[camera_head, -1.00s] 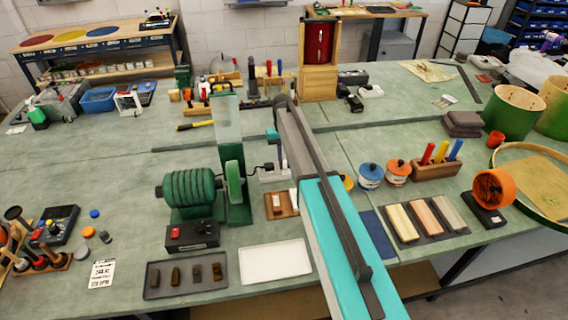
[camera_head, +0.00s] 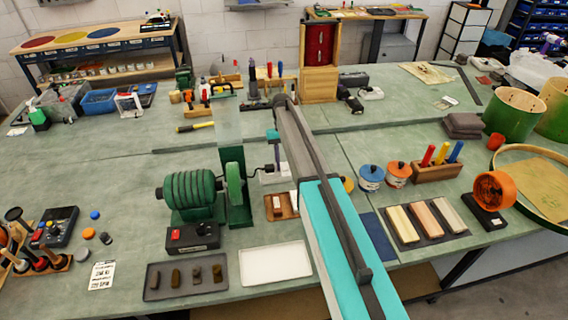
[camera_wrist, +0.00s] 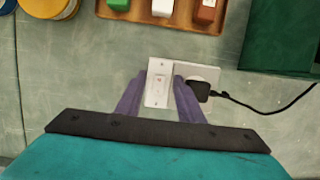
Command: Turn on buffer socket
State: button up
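The buffer socket (camera_wrist: 160,83) is a white plate with a small switch in the wrist view; a black plug (camera_wrist: 201,90) sits at its right side. The socket also shows beside the arm in the head view (camera_head: 270,176). A black cable runs from the plug toward the green buffer (camera_head: 190,192). My gripper (camera_wrist: 158,92) has its two purple fingers apart, with the switch plate between them in the picture. I cannot tell how high the fingertips are above it, or which way the switch is set.
A wooden tray (camera_wrist: 135,13) with green, white and red pieces lies near the socket. The buffer's green base (camera_wrist: 262,45) is at the right in the wrist view. A white tray (camera_head: 276,263) and a red-button box (camera_head: 192,237) stand at the bench front.

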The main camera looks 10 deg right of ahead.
aim_at(284, 165)
jog(key=v, duration=0.7)
jog(key=shift+r+p, duration=0.25)
jog(key=shift+p, duration=0.05)
jog(key=shift+f, duration=0.1)
dwell(0.6)
